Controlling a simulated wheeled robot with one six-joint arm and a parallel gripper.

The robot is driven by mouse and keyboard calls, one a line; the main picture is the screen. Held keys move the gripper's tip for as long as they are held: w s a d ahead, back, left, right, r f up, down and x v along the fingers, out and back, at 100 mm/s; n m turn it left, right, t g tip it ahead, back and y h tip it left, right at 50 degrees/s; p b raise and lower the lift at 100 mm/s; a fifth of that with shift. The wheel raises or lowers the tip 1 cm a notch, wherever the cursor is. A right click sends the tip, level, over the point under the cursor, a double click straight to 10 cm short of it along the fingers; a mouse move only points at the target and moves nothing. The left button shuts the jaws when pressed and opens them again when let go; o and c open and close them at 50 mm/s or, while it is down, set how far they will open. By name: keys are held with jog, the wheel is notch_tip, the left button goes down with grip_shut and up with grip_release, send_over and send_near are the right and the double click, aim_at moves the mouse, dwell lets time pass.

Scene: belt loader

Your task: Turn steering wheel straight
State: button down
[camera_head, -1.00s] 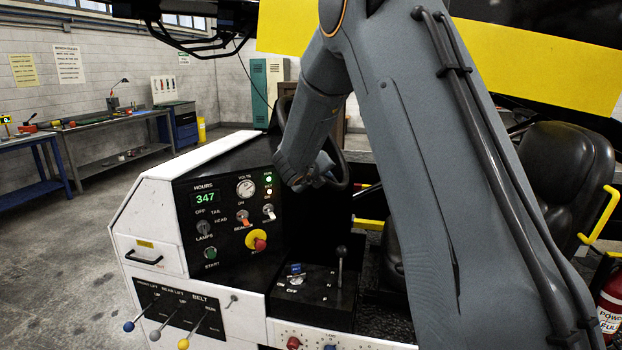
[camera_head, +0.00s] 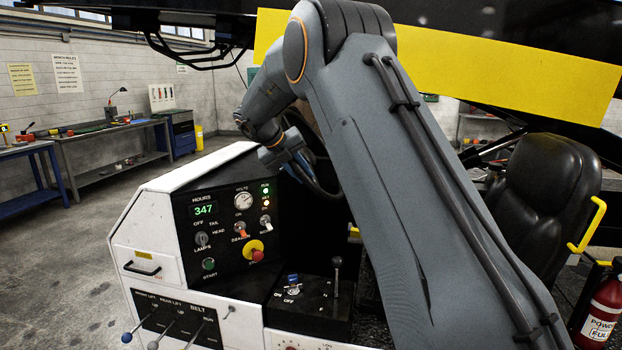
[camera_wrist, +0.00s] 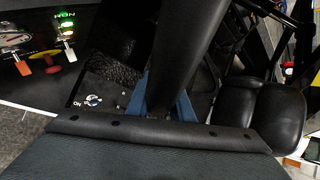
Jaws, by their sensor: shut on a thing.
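The black steering wheel (camera_head: 322,187) stands behind the control console, and much of it is hidden behind my arm in the head view. My gripper (camera_head: 297,164) is at the left part of its rim, with its blue fingers closed on it. In the wrist view the dark rim (camera_wrist: 190,50) runs down between the blue fingers of my gripper (camera_wrist: 163,100). The hub and the wheel's exact angle cannot be made out.
The white console (camera_head: 150,215) with switches, a red stop button (camera_head: 255,254) and a lever (camera_head: 336,275) stands just below. A black seat (camera_head: 545,190) is at the right. A yellow-striped boom (camera_head: 530,70) hangs above. Open floor lies at the left.

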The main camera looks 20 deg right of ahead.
jog(key=shift+w+a+r+g, duration=0.25)
jog(key=shift+a+r+g, duration=0.15)
jog(key=shift+r, duration=0.2)
jog(key=c, duration=1.6)
grip_release()
jog(key=shift+f, duration=0.1)
jog(key=shift+o, duration=0.2)
jog(key=b+v, duration=0.3)
jog(key=v, duration=0.4)
jog(key=shift+a+r, duration=0.15)
jog(key=shift+r, duration=0.25)
jog(key=shift+s, duration=0.1)
